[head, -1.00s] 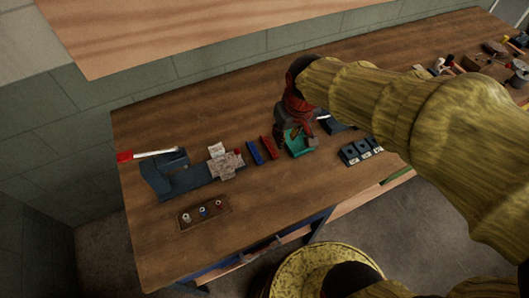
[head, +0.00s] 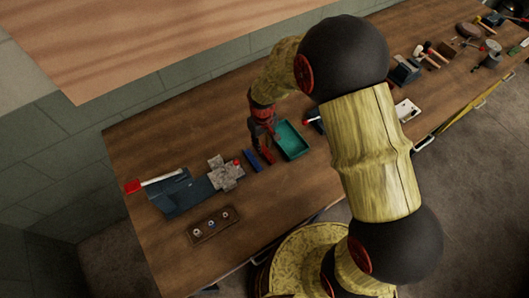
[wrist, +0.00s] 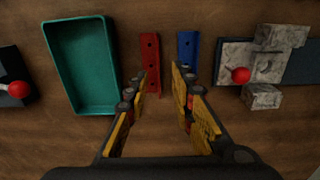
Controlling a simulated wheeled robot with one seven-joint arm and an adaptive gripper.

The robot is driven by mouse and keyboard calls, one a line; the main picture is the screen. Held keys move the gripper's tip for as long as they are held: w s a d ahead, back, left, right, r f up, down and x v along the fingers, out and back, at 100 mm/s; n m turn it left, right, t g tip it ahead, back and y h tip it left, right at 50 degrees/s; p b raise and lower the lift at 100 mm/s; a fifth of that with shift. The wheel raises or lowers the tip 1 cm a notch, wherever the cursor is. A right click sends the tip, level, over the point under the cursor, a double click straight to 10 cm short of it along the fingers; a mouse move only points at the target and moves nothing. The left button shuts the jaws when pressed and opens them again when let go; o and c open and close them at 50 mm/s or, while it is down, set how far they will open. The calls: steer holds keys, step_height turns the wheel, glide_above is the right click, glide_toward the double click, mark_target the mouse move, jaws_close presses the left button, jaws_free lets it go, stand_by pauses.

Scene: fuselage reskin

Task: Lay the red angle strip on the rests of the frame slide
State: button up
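The red angle strip (wrist: 150,52) lies on the bench with a row of holes along it. In the head view it is mostly hidden under my gripper (head: 264,144). In the wrist view my gripper (wrist: 159,76) is open, pointing down, with the strip's near end between its fingertips. No contact with the strip shows. The frame slide seems to be the grey block assembly (wrist: 266,66) with a red knob, on a dark blue-grey base, at the right. It also shows in the head view (head: 222,175). Its rests cannot be told apart clearly.
A blue strip (wrist: 188,47) lies close beside the red one, near the right finger. A teal tray (wrist: 62,65) stands to the left in the wrist view. A wooden block with several small round parts (head: 212,225) sits near the bench's front edge.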

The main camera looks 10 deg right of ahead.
mark_target(266, 152)
steer(key=f, duration=0.5)
steer(key=shift+w+f+b, duration=0.15)
steer(key=shift+w+b, duration=0.05)
steer(key=shift+b, duration=0.1)
steer(key=c, duration=0.3)
jaws_close()
